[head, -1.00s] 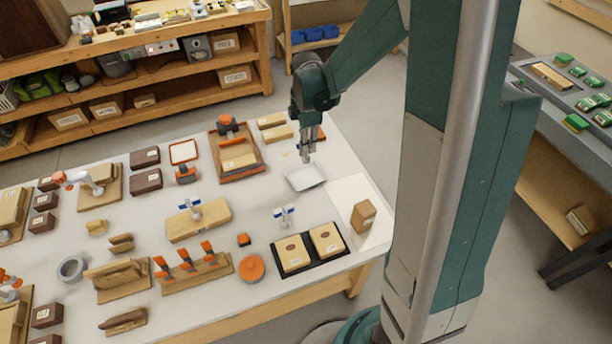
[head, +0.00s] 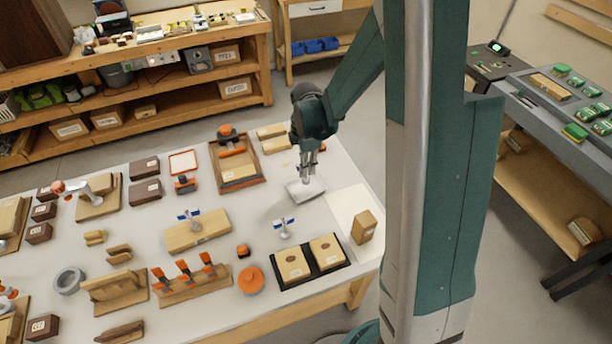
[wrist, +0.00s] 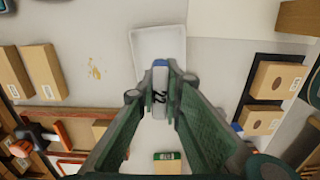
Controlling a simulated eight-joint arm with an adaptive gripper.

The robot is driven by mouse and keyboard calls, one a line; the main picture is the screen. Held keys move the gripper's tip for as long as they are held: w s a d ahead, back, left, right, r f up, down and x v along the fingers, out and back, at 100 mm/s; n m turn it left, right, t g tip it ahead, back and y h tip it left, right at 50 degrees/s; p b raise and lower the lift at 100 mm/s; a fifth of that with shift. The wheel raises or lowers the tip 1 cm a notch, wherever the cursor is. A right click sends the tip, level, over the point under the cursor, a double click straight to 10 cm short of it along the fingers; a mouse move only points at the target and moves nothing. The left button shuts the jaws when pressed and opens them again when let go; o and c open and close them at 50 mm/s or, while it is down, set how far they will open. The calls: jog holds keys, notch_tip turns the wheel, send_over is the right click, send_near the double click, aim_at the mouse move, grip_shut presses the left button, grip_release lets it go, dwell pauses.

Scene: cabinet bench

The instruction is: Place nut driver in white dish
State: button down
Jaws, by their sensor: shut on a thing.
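The white dish (head: 316,190) lies on the bench top near its far right part. It also shows in the wrist view (wrist: 158,38), beyond my fingertips. My gripper (head: 307,181) points down at the dish, low over it. In the wrist view my gripper (wrist: 161,85) is shut on a slim pale piece with a blue end and a dark "22" mark, which I take for the nut driver (wrist: 160,72). Most of it is hidden between the fingers. I cannot tell whether it touches the dish.
A wooden tray with orange tools (head: 240,172) and tan boxes (head: 276,145) stand left of the dish. A blue-winged stand (head: 284,230), a black tray with two boxes (head: 333,265) and a lone tan box (head: 364,227) stand nearer. Bare bench surrounds the dish's near side.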

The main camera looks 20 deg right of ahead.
jog(key=shift+f, duration=2.05)
jog(key=shift+f+b, duration=0.2)
jog(key=shift+b, duration=0.25)
jog(key=c, duration=2.5)
grip_release()
jog(key=shift+o, duration=0.2)
jog(key=shift+r, duration=0.25)
jog(key=shift+r+p, duration=0.8)
jog(key=shift+r, duration=5.15)
jog(key=shift+r, duration=0.1)
